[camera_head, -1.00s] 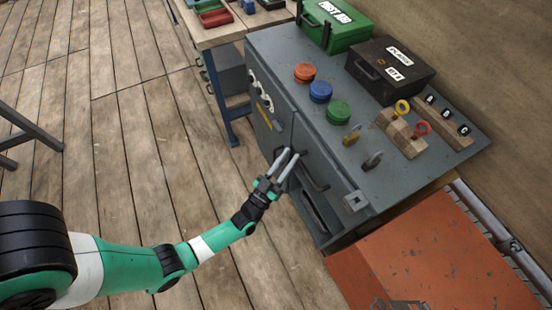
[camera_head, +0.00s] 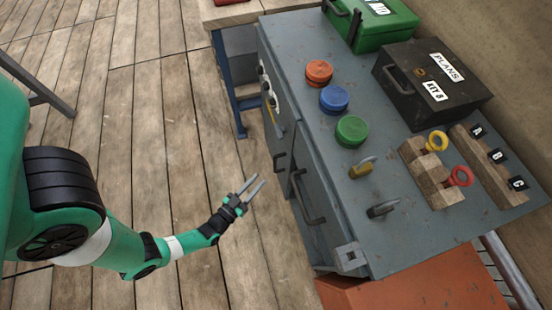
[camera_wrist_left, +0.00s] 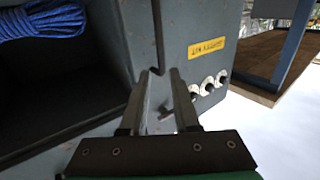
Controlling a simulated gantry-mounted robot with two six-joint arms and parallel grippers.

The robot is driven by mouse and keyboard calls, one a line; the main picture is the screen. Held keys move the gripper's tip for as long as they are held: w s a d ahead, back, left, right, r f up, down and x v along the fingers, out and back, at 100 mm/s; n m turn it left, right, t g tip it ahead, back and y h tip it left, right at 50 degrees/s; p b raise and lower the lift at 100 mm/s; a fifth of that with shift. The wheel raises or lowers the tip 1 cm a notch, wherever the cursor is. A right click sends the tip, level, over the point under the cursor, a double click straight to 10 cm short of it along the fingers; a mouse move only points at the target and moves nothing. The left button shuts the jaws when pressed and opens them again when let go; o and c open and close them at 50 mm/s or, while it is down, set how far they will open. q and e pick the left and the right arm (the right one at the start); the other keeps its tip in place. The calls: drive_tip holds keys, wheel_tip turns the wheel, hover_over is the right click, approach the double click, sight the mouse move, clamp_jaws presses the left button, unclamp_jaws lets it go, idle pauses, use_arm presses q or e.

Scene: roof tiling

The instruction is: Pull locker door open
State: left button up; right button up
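The grey locker (camera_head: 375,240) stands on the right of the head view. Its near front panel, the door (camera_head: 316,185), carries a dark bar handle (camera_head: 308,200). An open dark compartment (camera_wrist_left: 55,105) with blue rope (camera_wrist_left: 42,22) shows at left. My right gripper is out of view.
An orange-red chest (camera_head: 420,285) stands at the near end.

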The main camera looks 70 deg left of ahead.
sight(275, 162)
use_arm(q)
drive_tip(key=b+x, duration=0.2)
drive_tip(key=x, duration=0.8)
drive_tip(key=shift+a, duration=0.1)
drive_tip(key=shift+w+a+r, duration=0.1)
drive_tip(key=shift+w+a, duration=0.05)
drive_tip(key=shift+w, duration=0.15)
drive_tip(key=shift+c, duration=0.3)
clamp_jaws()
idle(0.4)
